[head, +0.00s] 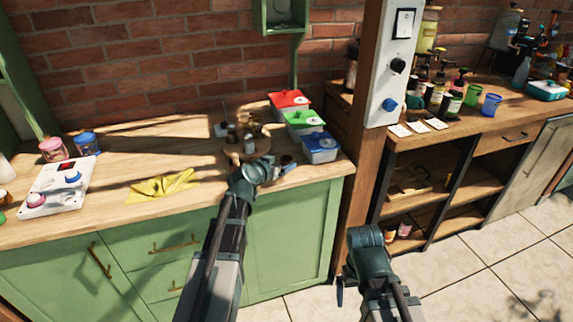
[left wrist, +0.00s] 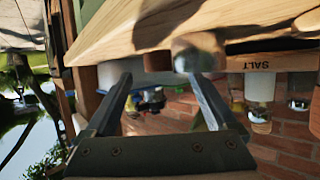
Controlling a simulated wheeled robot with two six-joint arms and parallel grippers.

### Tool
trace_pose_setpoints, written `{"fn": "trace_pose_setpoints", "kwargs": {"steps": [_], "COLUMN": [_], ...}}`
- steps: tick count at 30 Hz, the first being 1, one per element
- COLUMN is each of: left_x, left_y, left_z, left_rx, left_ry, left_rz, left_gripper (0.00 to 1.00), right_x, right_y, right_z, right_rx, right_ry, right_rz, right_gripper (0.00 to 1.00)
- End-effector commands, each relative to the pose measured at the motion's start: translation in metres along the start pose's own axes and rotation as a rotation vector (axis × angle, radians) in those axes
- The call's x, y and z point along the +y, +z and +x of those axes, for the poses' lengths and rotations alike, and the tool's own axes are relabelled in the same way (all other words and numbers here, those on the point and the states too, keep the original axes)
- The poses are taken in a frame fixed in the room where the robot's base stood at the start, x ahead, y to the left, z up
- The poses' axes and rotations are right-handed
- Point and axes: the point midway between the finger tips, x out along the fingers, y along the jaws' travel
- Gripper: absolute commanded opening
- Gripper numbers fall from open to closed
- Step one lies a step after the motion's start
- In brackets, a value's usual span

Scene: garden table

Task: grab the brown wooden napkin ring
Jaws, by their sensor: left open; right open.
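A small dark brown round piece (head: 287,160), which looks like the napkin ring, stands on the wooden counter just beyond my left gripper (head: 280,173). In the left wrist view, which is upside down, a brown piece (left wrist: 158,62) shows between the open fingertips of my left gripper (left wrist: 157,80), apart from them. A blurred wood-and-silver thing partly covers it, so its hole cannot be seen. My left gripper is low over the counter's front right part and holds nothing. My right gripper (head: 340,292) hangs in front of the cabinets, far from the counter top; its fingers are mostly hidden.
A blue-lidded box (head: 320,148), a green-lidded box (head: 303,124) and a red-lidded box (head: 289,104) stand behind. A yellow cloth (head: 163,186) lies left. A wooden post (head: 359,170) rises at right.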

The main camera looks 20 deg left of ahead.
Motion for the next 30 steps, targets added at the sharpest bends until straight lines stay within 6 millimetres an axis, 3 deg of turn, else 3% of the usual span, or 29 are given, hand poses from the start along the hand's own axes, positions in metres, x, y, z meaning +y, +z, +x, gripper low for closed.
{"fn": "trace_pose_setpoints", "kwargs": {"steps": [1, 5, 13, 27, 30], "left_x": [-0.001, -0.001, 0.000, 0.000, 0.000], "left_y": [0.002, 0.002, 0.000, 0.000, 0.000], "left_z": [0.013, 0.031, 0.033, 0.033, 0.033], "left_rx": [0.000, 0.000, 0.000, 0.000, 0.000], "left_ry": [0.001, 0.001, 0.000, 0.000, 0.000], "left_rz": [0.001, 0.000, 0.000, 0.000, 0.000], "left_gripper": [0.91, 0.91, 0.91, 0.06, 0.03], "right_x": [-0.001, -0.001, -0.001, -0.001, -0.001], "right_y": [0.000, -0.001, -0.001, -0.001, -0.001], "right_z": [0.007, 0.013, 0.013, 0.013, 0.013], "right_rx": [0.000, 0.000, 0.000, 0.000, 0.000], "right_ry": [0.000, 0.000, 0.000, 0.000, 0.000], "right_rz": [0.000, 0.000, 0.000, 0.000, 0.000], "right_gripper": [1.00, 1.00, 1.00, 1.00, 1.00]}}
